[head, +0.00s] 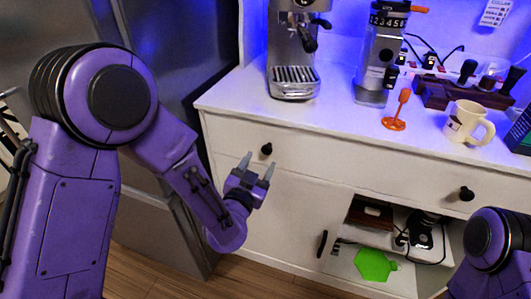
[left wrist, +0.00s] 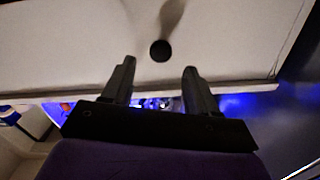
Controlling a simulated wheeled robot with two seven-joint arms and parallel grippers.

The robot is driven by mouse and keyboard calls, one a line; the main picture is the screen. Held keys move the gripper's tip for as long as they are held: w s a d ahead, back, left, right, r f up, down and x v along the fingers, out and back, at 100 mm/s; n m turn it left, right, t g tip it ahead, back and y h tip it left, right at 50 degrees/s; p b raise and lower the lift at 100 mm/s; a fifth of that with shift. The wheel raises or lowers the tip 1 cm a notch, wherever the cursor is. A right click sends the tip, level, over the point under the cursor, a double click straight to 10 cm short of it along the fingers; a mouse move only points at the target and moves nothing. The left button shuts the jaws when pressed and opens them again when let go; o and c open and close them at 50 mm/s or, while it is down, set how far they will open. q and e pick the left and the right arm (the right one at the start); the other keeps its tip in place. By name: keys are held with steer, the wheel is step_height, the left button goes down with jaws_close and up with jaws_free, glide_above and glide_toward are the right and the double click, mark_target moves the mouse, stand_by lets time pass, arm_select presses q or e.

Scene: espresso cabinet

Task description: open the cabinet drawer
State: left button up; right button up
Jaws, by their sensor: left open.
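The wide white cabinet drawer (head: 365,162) sits under the countertop and looks shut. It has two black round knobs, a left knob (head: 266,149) and a right knob (head: 466,193). My left gripper (head: 257,165) is open and empty, with its fingers pointing up toward the drawer front just below the left knob. In the left wrist view the left knob (left wrist: 160,50) lies ahead of the gap between the two open fingertips (left wrist: 159,68), apart from both. My right gripper is out of view; only part of my right arm shows at the lower right.
An espresso machine (head: 294,50), a grinder (head: 381,55), an orange tool (head: 397,115) and a mug (head: 469,123) stand on the countertop. A grey fridge-like surface (head: 185,60) borders the left.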

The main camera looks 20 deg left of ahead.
mark_target(266, 151)
arm_select(q)
steer(key=w, duration=0.5)
steer(key=shift+w, duration=0.35)
steer(key=shift+d, duration=0.1)
jaws_close()
